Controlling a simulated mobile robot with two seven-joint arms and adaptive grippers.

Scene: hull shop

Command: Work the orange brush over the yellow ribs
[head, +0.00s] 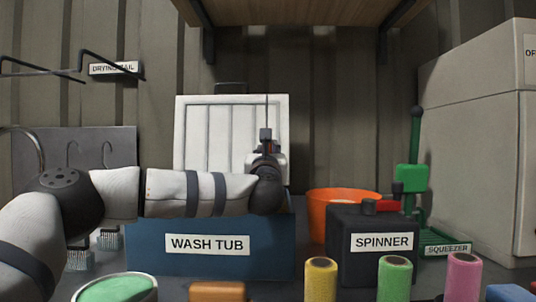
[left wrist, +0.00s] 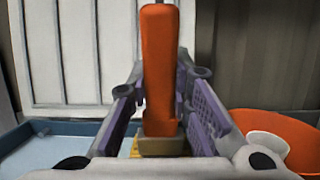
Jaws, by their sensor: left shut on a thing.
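The orange brush (left wrist: 160,70) stands upright between the purple-padded fingers of my left gripper (left wrist: 165,110), which is shut on its handle. A tan block (left wrist: 165,147) is at its lower end. A small yellow patch (left wrist: 135,146) shows beside that block; I cannot tell whether it is bristles or the yellow ribs. In the head view my left gripper (head: 266,150) is above the blue wash tub (head: 150,245), in front of a white ribbed panel (head: 230,125). The brush is mostly hidden there. My right gripper is not in view.
An orange bucket (head: 335,195) and a dark spinner box (head: 375,262) stand right of the tub, near the green squeezer (head: 412,178). Yellow (head: 321,280), green (head: 395,280) and pink (head: 463,277) cylinders line the front. A drying rail (head: 85,58) hangs upper left.

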